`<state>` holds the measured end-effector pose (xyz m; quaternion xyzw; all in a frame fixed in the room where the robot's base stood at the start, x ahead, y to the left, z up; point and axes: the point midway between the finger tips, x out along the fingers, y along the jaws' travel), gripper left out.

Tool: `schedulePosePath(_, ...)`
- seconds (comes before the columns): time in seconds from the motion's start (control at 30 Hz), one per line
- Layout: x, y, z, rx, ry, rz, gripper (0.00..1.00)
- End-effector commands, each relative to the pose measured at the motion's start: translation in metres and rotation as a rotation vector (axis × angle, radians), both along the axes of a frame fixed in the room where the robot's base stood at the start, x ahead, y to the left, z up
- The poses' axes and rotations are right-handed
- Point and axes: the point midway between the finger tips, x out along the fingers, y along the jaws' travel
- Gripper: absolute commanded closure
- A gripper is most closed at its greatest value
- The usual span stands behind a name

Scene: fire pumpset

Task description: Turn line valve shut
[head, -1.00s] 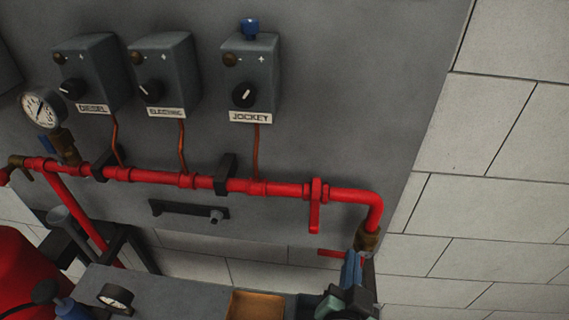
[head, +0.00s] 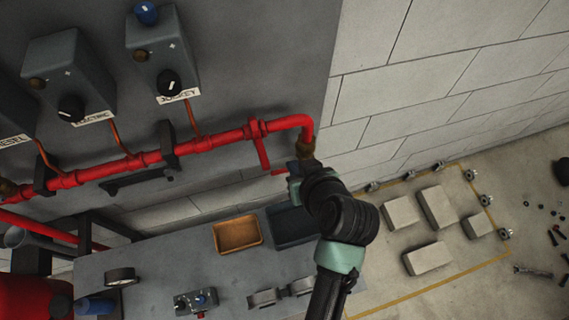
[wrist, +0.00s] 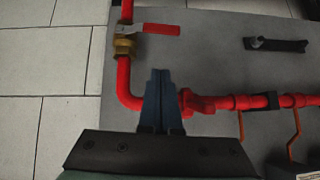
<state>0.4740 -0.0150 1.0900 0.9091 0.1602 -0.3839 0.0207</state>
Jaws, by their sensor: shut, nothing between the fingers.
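A red pipe (head: 215,143) runs along the grey panel.
Control boxes (head: 160,55) are on the panel above the pipe. Below, a grey bench (head: 150,260) holds an orange tray (head: 238,235), a dark tray (head: 290,226) and small parts. A black handle (wrist: 277,45) is on the panel. Blocks (head: 428,258) lie on the floor at right.

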Motion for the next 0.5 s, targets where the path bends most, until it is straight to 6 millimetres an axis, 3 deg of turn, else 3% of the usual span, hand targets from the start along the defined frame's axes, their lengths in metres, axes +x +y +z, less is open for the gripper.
schedulePosePath(0.27, 0.031, 0.014, -0.032, -0.001, 0.002, 0.003, 1.00)
schedulePosePath(0.5, 0.031, 0.017, -0.063, 0.001, 0.001, 0.000, 1.00)
